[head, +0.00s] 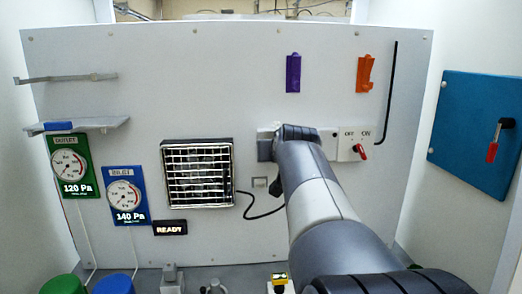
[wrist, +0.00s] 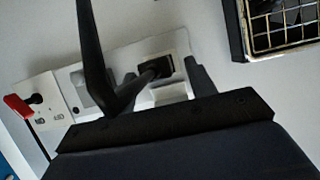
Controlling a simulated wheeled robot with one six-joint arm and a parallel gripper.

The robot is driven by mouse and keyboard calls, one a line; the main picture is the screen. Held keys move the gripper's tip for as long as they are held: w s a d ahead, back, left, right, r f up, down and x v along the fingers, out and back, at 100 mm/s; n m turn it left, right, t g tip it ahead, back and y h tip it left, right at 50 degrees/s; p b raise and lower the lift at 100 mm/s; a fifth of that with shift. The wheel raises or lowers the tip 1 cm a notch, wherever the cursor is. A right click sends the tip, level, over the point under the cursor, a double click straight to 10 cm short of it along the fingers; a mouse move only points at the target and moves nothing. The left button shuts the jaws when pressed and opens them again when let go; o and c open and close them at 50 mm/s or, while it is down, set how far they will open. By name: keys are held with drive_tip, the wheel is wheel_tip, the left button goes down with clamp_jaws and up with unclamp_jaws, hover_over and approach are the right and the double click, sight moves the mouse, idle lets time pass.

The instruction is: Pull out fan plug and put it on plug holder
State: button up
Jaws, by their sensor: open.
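A black plug (wrist: 158,68) sits in the white socket panel (wrist: 176,92) in the wrist view, with a dark cord or stem running down-left from it. My gripper (wrist: 146,50) is open, with one dark finger left of the plug and the other to its right; I cannot tell whether either touches it. In the head view my arm hides the plug and most of the gripper. The fan (head: 198,172) is a square grille on the wall; its black cord (head: 262,214) runs right behind my arm. I cannot tell for certain which fixture is the plug holder.
A purple holder (head: 293,73) and an orange holder (head: 365,76) are on the upper wall. A red switch (head: 361,151) is on the panel right of my arm. Shelves and gauges are at the left.

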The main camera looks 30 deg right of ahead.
drive_tip(key=shift+c, duration=0.5)
clamp_jaws()
idle(0.3)
